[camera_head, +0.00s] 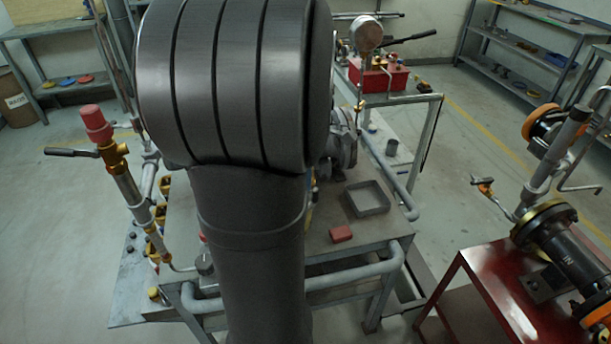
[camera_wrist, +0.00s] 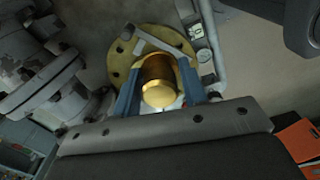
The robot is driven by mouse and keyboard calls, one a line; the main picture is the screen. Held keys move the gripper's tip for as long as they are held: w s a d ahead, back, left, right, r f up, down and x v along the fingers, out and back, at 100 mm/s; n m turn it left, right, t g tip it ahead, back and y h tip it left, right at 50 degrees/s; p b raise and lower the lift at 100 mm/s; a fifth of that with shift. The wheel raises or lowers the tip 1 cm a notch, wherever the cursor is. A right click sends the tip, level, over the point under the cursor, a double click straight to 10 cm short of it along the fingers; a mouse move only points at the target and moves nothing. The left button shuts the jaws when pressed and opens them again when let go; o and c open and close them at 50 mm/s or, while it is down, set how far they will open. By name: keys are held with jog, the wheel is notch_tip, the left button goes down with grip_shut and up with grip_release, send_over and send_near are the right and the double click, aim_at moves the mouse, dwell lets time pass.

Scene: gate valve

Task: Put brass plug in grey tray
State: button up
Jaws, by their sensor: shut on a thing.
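The brass plug (camera_wrist: 160,84) is a short gold cylinder in the wrist view. My gripper (camera_wrist: 161,70) has its blue fingers on either side of it and is shut on it. A yellow-brass flange with bolt holes (camera_wrist: 119,76) shows behind the plug; I cannot tell whether the plug touches it. The grey tray (camera_head: 351,210) is a square, open, shallow tray that looks empty on the bench, right of my arm in the head view. My gripper and the plug are hidden behind my arm in the head view.
A red block (camera_head: 341,234) lies on the bench in front of the tray. Grey valve flanges (camera_wrist: 58,94) stand left of the gripper in the wrist view. A pipe with a red-capped fitting (camera_head: 97,124) rises at left. A red box (camera_head: 378,79) stands farther back.

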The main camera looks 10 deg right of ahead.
jog(key=shift+r, duration=1.1)
jog(key=s+d+f+m, duration=0.1)
jog(key=d+f+m, duration=0.4)
jog(key=d, duration=0.4)
jog(key=d+f+m, duration=0.3)
jog(key=d+m, duration=0.4)
jog(key=d, duration=0.2)
jog(key=s+d+f+m, duration=0.1)
jog(key=d+f+m, duration=0.4)
jog(key=d, duration=0.5)
send_over(371, 207)
notch_tip(371, 207, down, 6)
jog(key=shift+w+f, duration=0.1)
jog(key=shift+f, duration=2.05)
jog(key=shift+f, duration=0.1)
jog(key=o, duration=1.2)
